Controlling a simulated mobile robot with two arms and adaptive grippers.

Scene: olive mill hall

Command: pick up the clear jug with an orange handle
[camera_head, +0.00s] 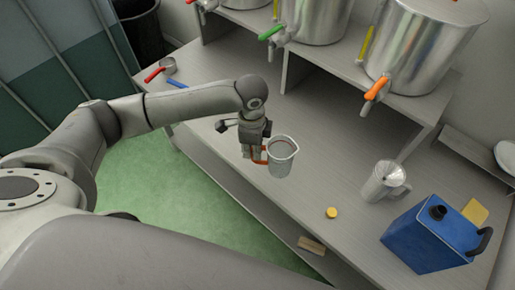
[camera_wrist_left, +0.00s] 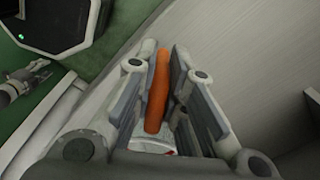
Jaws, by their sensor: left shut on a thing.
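The clear jug (camera_head: 281,158) is at the front edge of the workbench in the head view, its orange handle on its left side. My left gripper (camera_head: 256,153) is shut on that handle. In the left wrist view the orange handle (camera_wrist_left: 158,92) stands between the two fingers of my left gripper (camera_wrist_left: 166,112), and only a little of the clear jug (camera_wrist_left: 152,145) shows below it. I cannot tell whether the jug touches the bench.
Steel tanks (camera_head: 425,45) with coloured taps stand on a raised shelf behind.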

